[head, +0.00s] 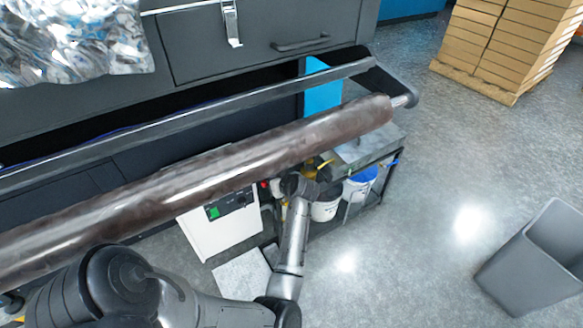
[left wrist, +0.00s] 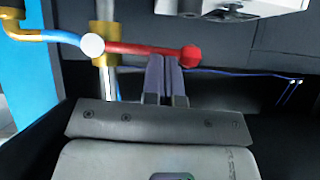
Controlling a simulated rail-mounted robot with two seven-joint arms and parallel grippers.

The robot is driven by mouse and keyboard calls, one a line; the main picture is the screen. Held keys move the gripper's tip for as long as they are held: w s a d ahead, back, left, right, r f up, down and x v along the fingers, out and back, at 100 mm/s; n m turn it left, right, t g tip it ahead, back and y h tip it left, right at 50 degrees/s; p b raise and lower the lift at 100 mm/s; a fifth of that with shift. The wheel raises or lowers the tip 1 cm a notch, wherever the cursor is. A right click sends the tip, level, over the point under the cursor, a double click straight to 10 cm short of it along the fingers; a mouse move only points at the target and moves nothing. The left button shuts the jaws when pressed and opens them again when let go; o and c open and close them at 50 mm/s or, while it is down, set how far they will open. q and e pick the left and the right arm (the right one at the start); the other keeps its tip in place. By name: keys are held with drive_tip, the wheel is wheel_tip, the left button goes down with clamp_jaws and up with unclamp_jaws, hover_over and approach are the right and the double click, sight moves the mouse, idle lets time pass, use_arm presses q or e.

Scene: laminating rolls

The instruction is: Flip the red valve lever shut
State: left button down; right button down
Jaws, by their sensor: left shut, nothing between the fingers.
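The red valve lever (left wrist: 140,48) shows in the left wrist view. It lies nearly level, across the upright grey pipe (left wrist: 106,85), from a white round cap (left wrist: 92,45) at its left to a red ball end (left wrist: 190,56) at its right. A brass valve body (left wrist: 104,60) sits at the cap. My left gripper (left wrist: 164,58) is shut and empty, its dark fingertips at the lower edge of the lever near the ball end. I cannot tell whether they touch. In the head view my left gripper (head: 303,186) is beneath the large roll; the lever cannot be made out there.
A long brown roll (head: 200,170) spans the machine above my left gripper. A white box (head: 220,228) and white buckets (head: 325,209) stand near it. A blue panel (left wrist: 28,70) is left of the pipe. A grey bin (head: 535,258) stands right; floor between is clear.

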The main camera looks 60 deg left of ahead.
use_arm(q)
drive_tip(key=p+v, duration=0.2)
drive_tip(key=v, duration=0.5)
drive_tip(key=shift+w+d+f, duration=0.1)
idle(0.6)
